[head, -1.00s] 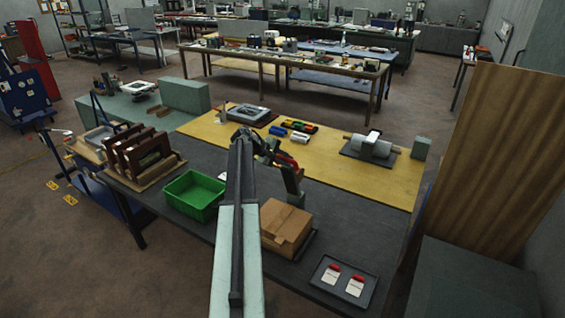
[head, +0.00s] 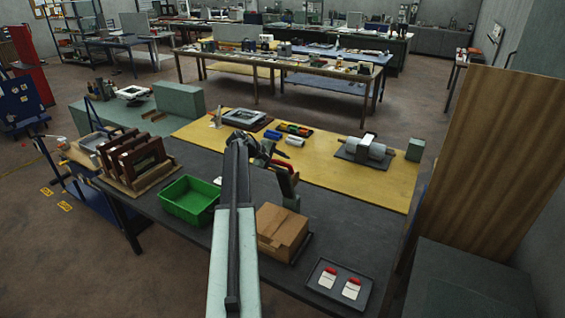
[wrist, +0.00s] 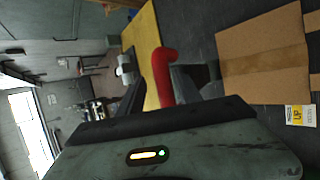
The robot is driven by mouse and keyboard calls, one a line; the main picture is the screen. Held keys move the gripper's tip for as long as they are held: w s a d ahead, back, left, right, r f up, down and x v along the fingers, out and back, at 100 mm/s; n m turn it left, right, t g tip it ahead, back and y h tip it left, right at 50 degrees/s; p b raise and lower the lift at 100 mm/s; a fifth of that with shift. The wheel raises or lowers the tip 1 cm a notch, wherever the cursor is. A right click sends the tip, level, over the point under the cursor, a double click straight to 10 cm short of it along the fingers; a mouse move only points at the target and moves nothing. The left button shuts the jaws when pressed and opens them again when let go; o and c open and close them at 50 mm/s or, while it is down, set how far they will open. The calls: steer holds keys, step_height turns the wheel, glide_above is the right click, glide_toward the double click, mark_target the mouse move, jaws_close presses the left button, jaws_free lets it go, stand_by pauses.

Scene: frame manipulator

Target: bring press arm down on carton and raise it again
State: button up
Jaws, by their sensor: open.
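The brown carton (head: 283,231) sits on a dark base at the front of the dark bench, closed, with tape along its top. The press (head: 287,187) stands upright just behind it; its arm is raised and has a red handle (head: 280,164). My gripper (head: 268,151) is open beside the upper end of the press. In the wrist view the red handle (wrist: 162,78) shows between the dark fingers (wrist: 158,82), and the carton (wrist: 265,55) lies to the right. Whether the fingers touch the handle cannot be told. My own arm hides part of the bench left of the carton.
A green bin (head: 189,201) and a wooden rack with frames (head: 134,161) stand to the left. A yellow mat (head: 385,186) with tools and a clamped cylinder lies behind. The bench right of the press is clear.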

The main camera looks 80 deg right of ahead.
steer(key=p+v, duration=0.4)
steer(key=v, duration=0.3)
steer(key=shift+r, duration=0.2)
steer(key=shift+w+a, duration=0.1)
